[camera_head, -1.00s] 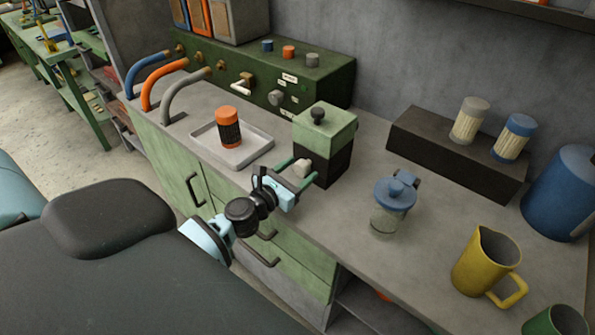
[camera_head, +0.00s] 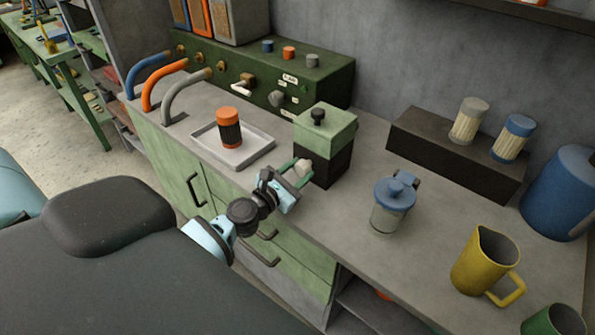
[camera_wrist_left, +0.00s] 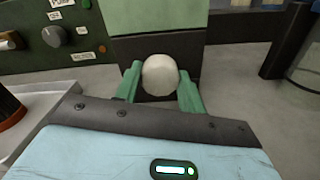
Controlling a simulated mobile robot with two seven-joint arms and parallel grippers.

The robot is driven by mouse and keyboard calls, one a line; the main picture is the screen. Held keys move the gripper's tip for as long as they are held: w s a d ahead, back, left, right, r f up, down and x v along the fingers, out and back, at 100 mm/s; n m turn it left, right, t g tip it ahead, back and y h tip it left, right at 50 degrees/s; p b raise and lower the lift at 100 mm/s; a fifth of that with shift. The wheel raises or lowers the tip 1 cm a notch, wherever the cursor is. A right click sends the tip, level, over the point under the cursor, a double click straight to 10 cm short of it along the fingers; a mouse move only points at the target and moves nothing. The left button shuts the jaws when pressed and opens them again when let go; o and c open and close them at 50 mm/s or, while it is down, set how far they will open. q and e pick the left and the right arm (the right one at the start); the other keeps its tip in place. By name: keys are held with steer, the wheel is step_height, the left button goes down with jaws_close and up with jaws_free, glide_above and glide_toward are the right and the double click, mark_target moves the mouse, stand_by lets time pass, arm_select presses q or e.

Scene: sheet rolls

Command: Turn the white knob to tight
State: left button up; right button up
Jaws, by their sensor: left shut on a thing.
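The white knob (camera_head: 303,168) sits on the front of a small box (camera_head: 325,145) with a green top and black lower part. It also shows in the left wrist view (camera_wrist_left: 160,75), round and pale, against the dark lower front. My left gripper (camera_head: 297,171) reaches it from the front, its green fingers on either side of the knob. In the left wrist view the gripper (camera_wrist_left: 160,88) is shut on the knob. No tight mark can be read near the knob. My right gripper is not in view.
A white tray (camera_head: 260,155) with an orange-capped jar (camera_head: 229,127) stands left of the box. A blue-lidded jar (camera_head: 391,207) stands to the right, with a yellow pitcher (camera_head: 484,265) beyond. A green panel (camera_head: 330,84) with knobs is behind.

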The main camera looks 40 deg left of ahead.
arm_select(q)
steer(key=m, duration=0.3)
steer(key=shift+m, duration=0.4)
steer(key=m, duration=0.4)
steer(key=shift+m, duration=0.3)
steer(key=m, duration=0.3)
steer(key=shift+m, duration=0.3)
steer(key=m, duration=0.3)
steer(key=shift+m+p, duration=0.3)
steer(key=m, duration=0.3)
steer(key=shift+r+m, duration=0.1)
steer(key=shift+m, duration=0.2)
steer(key=m+p, duration=0.1)
steer(key=m, duration=0.2)
steer(key=shift+m, duration=0.3)
steer(key=m, duration=0.4)
steer(key=shift+p, duration=0.4)
steer(key=shift+m, duration=1.9)
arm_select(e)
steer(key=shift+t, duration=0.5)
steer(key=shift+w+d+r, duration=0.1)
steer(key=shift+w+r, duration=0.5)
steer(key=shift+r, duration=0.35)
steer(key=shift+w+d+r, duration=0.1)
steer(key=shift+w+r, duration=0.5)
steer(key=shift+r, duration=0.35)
